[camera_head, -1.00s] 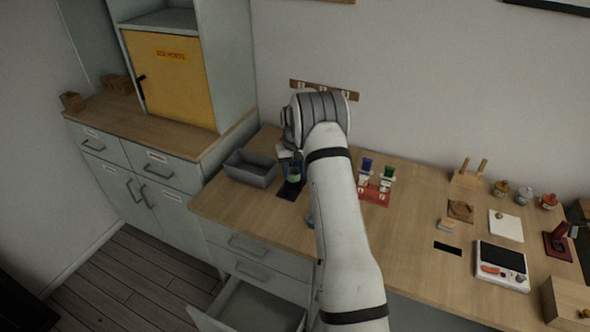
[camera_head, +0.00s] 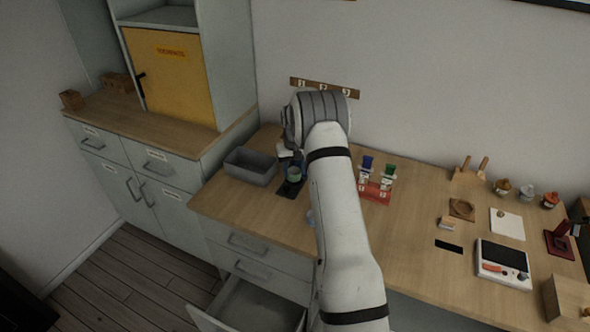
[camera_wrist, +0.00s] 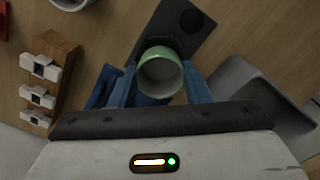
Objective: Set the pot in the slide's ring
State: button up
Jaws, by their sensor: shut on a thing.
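The pot (camera_wrist: 161,72) is a small cup with a green rim and a pale inside. My gripper (camera_wrist: 158,80) is shut on it, with blue fingers on both sides. In the head view the pot (camera_head: 293,174) shows just left of my arm, upright or nearly so. The dark slide plate (camera_wrist: 180,36) lies on the worktop partly behind the pot; a darker round mark shows near its far end. It also shows in the head view (camera_head: 288,189). The pot hides part of the plate, and I cannot make out the ring or whether the pot touches it.
A grey tray (camera_head: 236,171) stands close left of the pot. A red mat (camera_head: 375,196) with blue and green cups is right of my arm. A numbered wooden rail (camera_head: 325,87) is on the wall behind. A drawer (camera_head: 262,306) stands open below the worktop.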

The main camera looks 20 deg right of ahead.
jog(key=shift+f+b, duration=1.05)
jog(key=shift+b, duration=0.15)
dwell(2.0)
dwell(0.4)
jog(key=o, duration=1)
jog(key=shift+o, duration=0.2)
jog(key=shift+r, duration=0.1)
jog(key=shift+r+p, duration=1.15)
jog(key=shift+r, duration=1.3)
